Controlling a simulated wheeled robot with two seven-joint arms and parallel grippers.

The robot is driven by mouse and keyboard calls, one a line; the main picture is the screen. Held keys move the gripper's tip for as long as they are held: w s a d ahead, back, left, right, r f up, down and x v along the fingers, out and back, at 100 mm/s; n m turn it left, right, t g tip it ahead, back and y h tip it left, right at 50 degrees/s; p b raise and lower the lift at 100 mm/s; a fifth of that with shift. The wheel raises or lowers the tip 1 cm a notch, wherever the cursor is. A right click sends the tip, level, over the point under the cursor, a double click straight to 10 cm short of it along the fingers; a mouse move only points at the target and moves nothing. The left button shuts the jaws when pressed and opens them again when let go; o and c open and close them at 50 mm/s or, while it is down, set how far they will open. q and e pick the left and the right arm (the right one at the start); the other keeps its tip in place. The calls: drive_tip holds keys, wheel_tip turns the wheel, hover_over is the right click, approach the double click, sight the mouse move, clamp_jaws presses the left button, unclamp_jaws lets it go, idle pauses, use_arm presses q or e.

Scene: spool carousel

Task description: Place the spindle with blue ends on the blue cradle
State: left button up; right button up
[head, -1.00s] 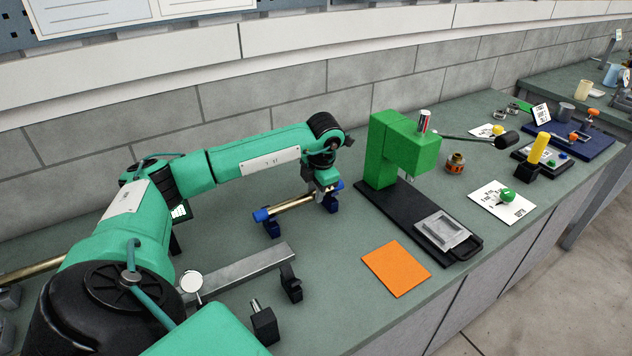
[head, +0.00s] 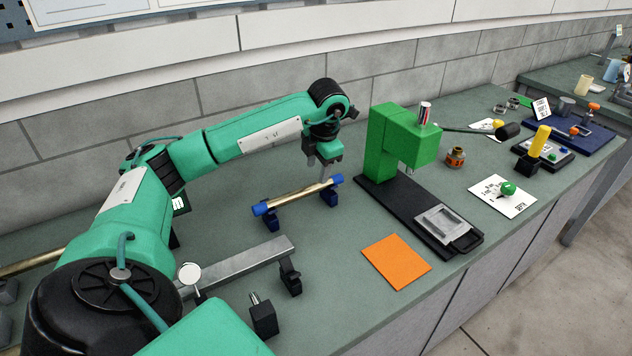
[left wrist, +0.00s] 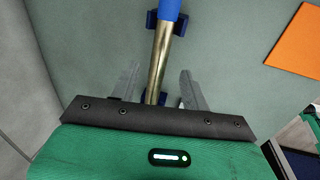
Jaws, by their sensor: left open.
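The spindle (head: 298,198) is a brass-coloured rod with blue ends. It rests across the two posts of the blue cradle (head: 271,222), one post near each end. The spindle also shows in the left wrist view (left wrist: 160,55), with a blue end at the top and the cradle's dark blue post (left wrist: 151,22) under it. My left gripper (head: 324,176) is above the rod near its right end. In the left wrist view its open fingers (left wrist: 158,82) stand on either side of the rod, apart from it. My right gripper is not in view.
A green press (head: 381,148) on a black base stands right of the cradle. An orange mat (head: 396,262) lies in front. A grey metal bar (head: 240,270) on black supports is nearer me. The bench between cradle and mat is clear.

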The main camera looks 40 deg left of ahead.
use_arm(q)
drive_tip(key=shift+s+d+r+b, duration=0.1)
drive_tip(key=shift+d+r+b, duration=0.1)
drive_tip(key=shift+r, duration=0.75)
drive_tip(key=shift+d+r+b, duration=0.1)
drive_tip(key=shift+d+r, duration=0.05)
drive_tip(key=shift+r, duration=0.85)
drive_tip(key=shift+s+d+r+b, duration=0.1)
drive_tip(key=shift+d+r, duration=0.1)
drive_tip(key=shift+r, duration=0.75)
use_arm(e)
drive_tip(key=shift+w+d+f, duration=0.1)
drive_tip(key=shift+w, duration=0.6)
